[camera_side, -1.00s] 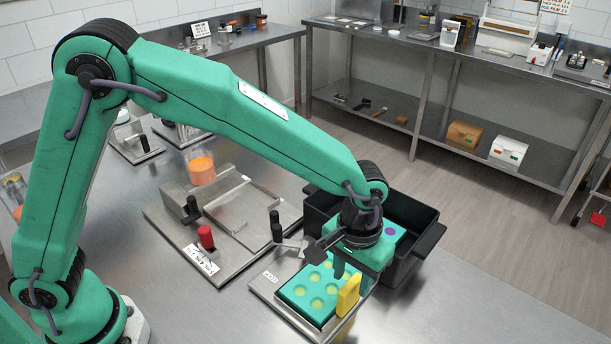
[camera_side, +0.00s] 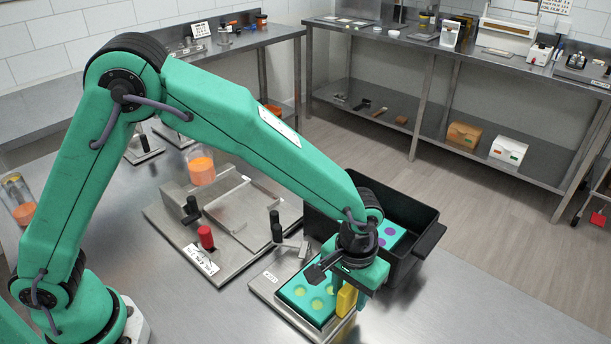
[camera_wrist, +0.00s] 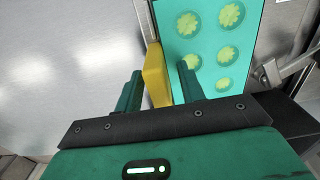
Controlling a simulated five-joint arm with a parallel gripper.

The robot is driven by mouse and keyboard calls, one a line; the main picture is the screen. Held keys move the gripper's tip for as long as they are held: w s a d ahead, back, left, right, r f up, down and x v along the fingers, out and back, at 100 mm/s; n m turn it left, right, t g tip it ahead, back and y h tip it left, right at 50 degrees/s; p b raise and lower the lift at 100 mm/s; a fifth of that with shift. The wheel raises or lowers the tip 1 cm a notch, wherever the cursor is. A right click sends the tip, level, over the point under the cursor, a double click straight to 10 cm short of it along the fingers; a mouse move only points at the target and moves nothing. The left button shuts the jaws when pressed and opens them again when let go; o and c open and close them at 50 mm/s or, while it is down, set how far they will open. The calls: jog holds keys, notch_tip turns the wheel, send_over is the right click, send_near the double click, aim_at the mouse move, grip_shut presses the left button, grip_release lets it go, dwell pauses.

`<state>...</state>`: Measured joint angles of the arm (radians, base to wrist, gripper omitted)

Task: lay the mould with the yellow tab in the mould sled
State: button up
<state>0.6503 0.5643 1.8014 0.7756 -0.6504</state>
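The teal mould (camera_side: 312,293) with yellow-green filled cavities lies flat on a small steel plate (camera_side: 262,287) with a label and a black-handled clamp. Its yellow tab (camera_side: 346,300) stands at its right edge. My gripper (camera_wrist: 157,72) is low over that edge. In the wrist view the yellow tab (camera_wrist: 155,78) stands between my two fingers, with a gap showing on both sides, so the fingers are open. My wrist hides part of the mould in the side view. A larger steel fixture (camera_side: 180,233) with a recessed bed and red and black knobs lies to the left; I cannot tell which fixture is the sled.
A black bin (camera_side: 425,243) behind my gripper holds another teal mould (camera_side: 389,235) with purple cavities. A clear container of orange liquid (camera_side: 202,172) is above the larger fixture. The bench front is clear.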

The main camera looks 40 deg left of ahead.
jog(key=shift+s+f, duration=0.1)
jog(key=shift+f, duration=0.2)
grip_shut()
jog(key=shift+r, duration=0.1)
jog(key=shift+r, duration=1.25)
jog(key=shift+r, duration=0.1)
jog(key=shift+r, duration=2.45)
